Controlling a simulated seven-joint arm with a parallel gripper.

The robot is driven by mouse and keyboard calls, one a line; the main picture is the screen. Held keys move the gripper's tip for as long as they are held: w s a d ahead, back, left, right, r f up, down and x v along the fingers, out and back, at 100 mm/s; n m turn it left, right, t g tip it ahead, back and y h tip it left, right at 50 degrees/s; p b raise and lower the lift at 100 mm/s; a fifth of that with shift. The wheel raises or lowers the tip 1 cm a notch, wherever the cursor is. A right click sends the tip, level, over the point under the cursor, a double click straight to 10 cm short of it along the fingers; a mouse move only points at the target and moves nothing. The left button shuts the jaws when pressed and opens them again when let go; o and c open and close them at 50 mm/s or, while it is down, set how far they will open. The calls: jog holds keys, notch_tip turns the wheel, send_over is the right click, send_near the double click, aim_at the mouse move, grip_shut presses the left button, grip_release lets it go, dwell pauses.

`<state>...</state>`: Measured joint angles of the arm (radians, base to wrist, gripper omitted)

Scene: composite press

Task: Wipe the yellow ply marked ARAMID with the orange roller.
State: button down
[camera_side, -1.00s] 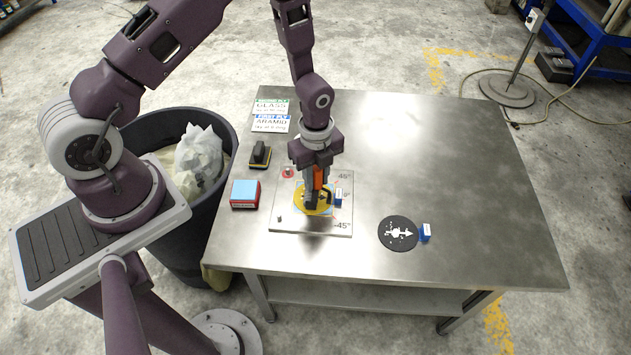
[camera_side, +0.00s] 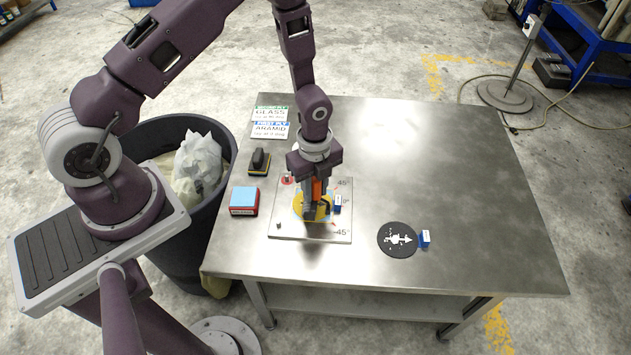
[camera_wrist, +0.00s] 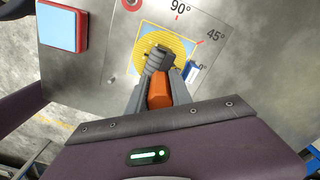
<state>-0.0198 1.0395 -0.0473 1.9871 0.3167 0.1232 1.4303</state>
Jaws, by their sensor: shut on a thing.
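The yellow ply (camera_side: 299,206) lies on the light plate with angle marks (camera_side: 289,232); it also shows in the wrist view (camera_wrist: 184,44) as a striped yellow disc on a blue square. My gripper (camera_side: 315,208) is shut on the orange roller (camera_side: 317,188) and points down over the ply. In the wrist view the roller's orange handle (camera_wrist: 159,92) sits between the fingers, and its dark grey ribbed head (camera_wrist: 158,58) is over the ply. I cannot tell whether the head touches the ply. A small blue tag block (camera_side: 338,204) stands at the ply's right edge; the ply's own marking is not readable.
A red box with a light blue top (camera_side: 244,198) and a black block with a handle (camera_side: 259,162) stand left of the plate. A black disc with white marks (camera_side: 397,239) and a blue tag (camera_side: 425,239) lie right. GLASS and ARAMID cards (camera_side: 270,130) lie behind. The table's right side is clear.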

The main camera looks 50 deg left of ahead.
aim_at(315, 179)
jog(key=shift+s+d, duration=0.15)
jog(key=shift+r, duration=3.55)
jog(key=w+a+f+n, duration=0.2)
jog(key=w+n, duration=0.4)
jog(key=w, duration=0.4)
jog(key=w+d+r+n, duration=0.3)
jog(key=w+d+r, duration=0.1)
jog(key=w+d, duration=0.45)
jog(key=f, duration=1)
jog(key=shift+w+f, duration=0.15)
jog(key=shift+w, duration=0.25)
